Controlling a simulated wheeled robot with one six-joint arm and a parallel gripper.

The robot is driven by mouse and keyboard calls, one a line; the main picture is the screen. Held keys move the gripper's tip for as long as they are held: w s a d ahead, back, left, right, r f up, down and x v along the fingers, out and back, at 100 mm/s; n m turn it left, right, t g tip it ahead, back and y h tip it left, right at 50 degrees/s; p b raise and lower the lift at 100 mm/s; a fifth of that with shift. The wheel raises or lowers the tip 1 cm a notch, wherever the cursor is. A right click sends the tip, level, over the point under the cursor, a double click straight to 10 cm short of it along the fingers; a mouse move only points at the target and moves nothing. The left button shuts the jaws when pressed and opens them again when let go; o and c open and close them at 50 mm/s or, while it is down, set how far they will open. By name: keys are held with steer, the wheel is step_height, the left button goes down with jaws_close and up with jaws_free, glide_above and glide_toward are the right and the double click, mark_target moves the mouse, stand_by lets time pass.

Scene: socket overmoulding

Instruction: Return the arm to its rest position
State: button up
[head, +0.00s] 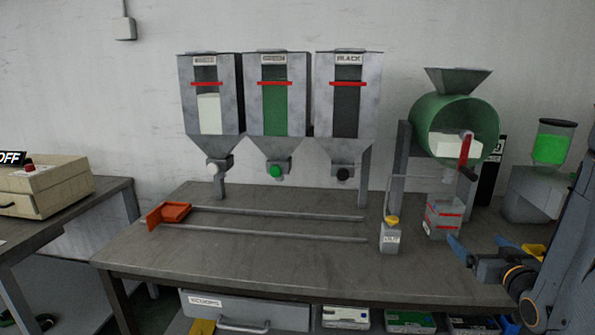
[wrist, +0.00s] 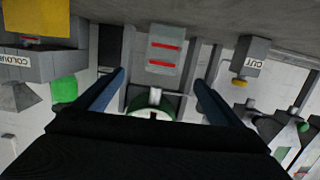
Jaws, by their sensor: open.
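My arm (head: 570,270) enters at the right edge of the head view. My gripper (head: 480,246) is at its end, over the right part of the bench. Its two blue fingers are apart with nothing between them. In the wrist view, which looks upside down, the fingers spread on either side of the gripper's middle (wrist: 160,80). Beyond them is a grey container with red bands (wrist: 165,48), apart from the fingers. In the head view this container (head: 443,216) stands behind the gripper, below the green drum.
A small box with a yellow knob (head: 390,238) stands left of the gripper. The green drum (head: 425,120) and a grey machine with a green hopper (head: 553,148) are behind. Three hoppers (head: 278,95) stand farther left.

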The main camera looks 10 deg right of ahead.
steer(key=w+a+f+g, duration=0.1)
steer(key=a, duration=0.1)
steer(key=a+f+g, duration=0.1)
steer(key=a, duration=0.1)
steer(key=w+a+f+g+y, duration=0.1)
steer(key=a, duration=0.1)
steer(key=shift+w+a+n+g, duration=0.35)
steer(key=shift+a+n+g, duration=0.05)
steer(key=s+a+g, duration=0.1)
steer(key=a, duration=0.2)
steer(key=a+f+g, duration=0.1)
steer(key=a+g, duration=0.1)
steer(key=a, duration=0.1)
steer(key=s+a+f+g, duration=0.1)
steer(key=a, duration=0.2)
steer(key=shift+s+y, duration=0.3)
steer(key=shift+s, duration=0.05)
steer(key=s+a+r+n+g+y, duration=0.1)
steer(key=s+a+g, duration=0.7)
steer(key=s+a, duration=0.9)
steer(key=shift+a+r+y, duration=0.3)
steer(key=shift+r+y, duration=0.2)
steer(key=shift+r, duration=0.05)
steer(key=shift+w, duration=0.1)
